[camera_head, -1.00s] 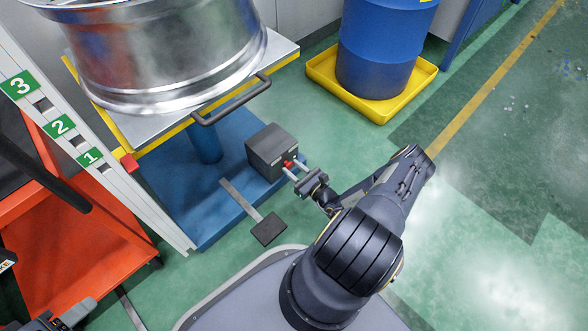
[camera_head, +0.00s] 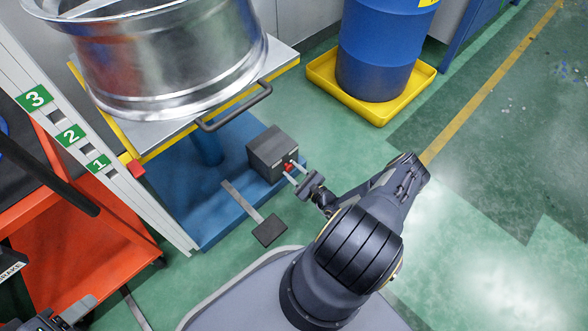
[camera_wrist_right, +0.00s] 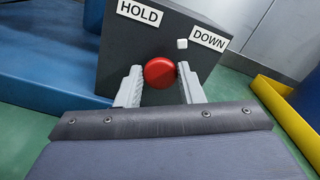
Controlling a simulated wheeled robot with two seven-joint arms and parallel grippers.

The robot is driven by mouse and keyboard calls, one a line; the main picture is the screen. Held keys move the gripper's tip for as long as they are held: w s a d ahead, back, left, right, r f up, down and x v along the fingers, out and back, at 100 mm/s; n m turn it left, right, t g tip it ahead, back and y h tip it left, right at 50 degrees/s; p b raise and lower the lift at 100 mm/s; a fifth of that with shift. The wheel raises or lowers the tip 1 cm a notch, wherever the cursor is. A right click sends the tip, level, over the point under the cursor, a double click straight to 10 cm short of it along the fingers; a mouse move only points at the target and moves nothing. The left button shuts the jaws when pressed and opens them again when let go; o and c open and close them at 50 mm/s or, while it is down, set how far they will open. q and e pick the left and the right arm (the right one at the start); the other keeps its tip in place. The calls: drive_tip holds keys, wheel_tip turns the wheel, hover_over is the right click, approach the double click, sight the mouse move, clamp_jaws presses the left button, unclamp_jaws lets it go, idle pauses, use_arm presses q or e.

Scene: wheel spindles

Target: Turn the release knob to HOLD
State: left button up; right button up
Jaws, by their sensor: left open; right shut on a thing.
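The release knob is a red round knob (camera_head: 289,167) on the face of a dark grey box (camera_head: 272,152). In the right wrist view the red knob (camera_wrist_right: 159,72) sits between two pale fingers. Above it are the HOLD label (camera_wrist_right: 139,13) at left and the DOWN label (camera_wrist_right: 208,39) at right, with a small white square mark (camera_wrist_right: 182,43) beside DOWN. My right gripper (camera_head: 294,173) is shut on the knob; its fingers (camera_wrist_right: 158,84) lie on either side of it. My left gripper (camera_head: 66,314) is open at the bottom left corner, away from the box, partly cut off.
A blue stand with a grey top (camera_head: 285,58) bears a large metal wheel (camera_head: 170,60). A dark pedal (camera_head: 269,230) lies near the floor. An orange cart (camera_head: 105,240) and a numbered rail (camera_head: 150,205) are at left. A blue drum (camera_head: 375,50) stands on a yellow tray (camera_head: 320,70).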

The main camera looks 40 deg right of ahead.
drive_tip(key=n+p, duration=0.3)
drive_tip(key=n, duration=0.3)
drive_tip(key=shift+a, duration=0.1)
drive_tip(key=n+p, duration=0.1)
drive_tip(key=n, duration=0.2)
drive_tip(key=shift+n+p, duration=0.3)
drive_tip(key=shift+n, duration=0.1)
drive_tip(key=shift+f+n+p, duration=0.15)
drive_tip(key=shift+n+p, duration=0.45)
drive_tip(key=shift+n, duration=0.9)
drive_tip(key=o, duration=0.9)
drive_tip(key=s, duration=0.2)
drive_tip(key=s+p, duration=0.1)
drive_tip(key=s, duration=0.5)
drive_tip(key=shift+d+p, duration=0.3)
drive_tip(key=shift+p, duration=0.1)
